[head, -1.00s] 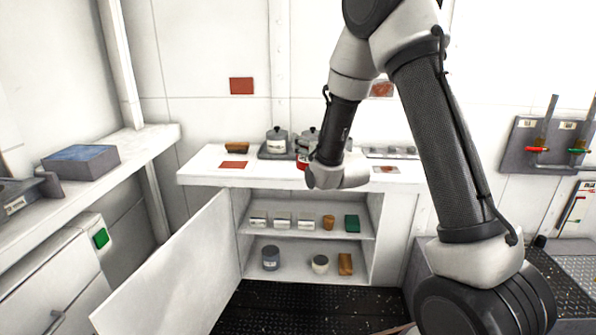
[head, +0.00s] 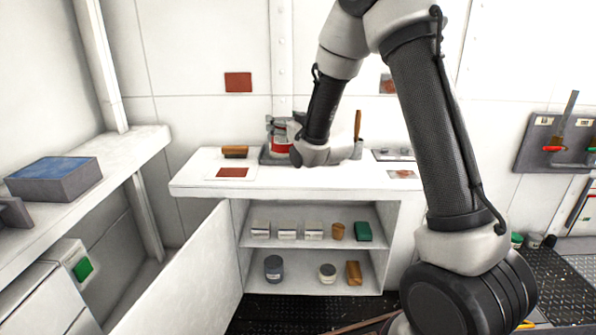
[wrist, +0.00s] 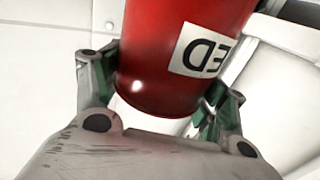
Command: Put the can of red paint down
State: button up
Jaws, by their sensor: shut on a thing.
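The can of red paint (wrist: 185,50) is between the fingers of my gripper (wrist: 165,90) in the wrist view, with a white label ending in "ED" that shows upside down. My wrist hides part of the can and tray. I cannot tell whether the can's base touches anything.
A brown-topped brush (head: 235,152) lies behind the red square. Below the counter (head: 207,186) is an open cabinet with tins and blocks, its white door (head: 190,275) swung out left. A side shelf holds a blue-topped box (head: 55,178). The counter's front left is clear.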

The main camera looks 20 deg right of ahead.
aim_at(283, 151)
jog(key=f, duration=0.2)
jog(key=w+f, duration=0.1)
jog(key=f, duration=0.2)
jog(key=shift+a, duration=0.15)
jog(key=shift+f, duration=2.45)
jog(key=o, duration=1.4)
jog(key=shift+f, duration=0.15)
jog(key=shift+c, duration=0.2)
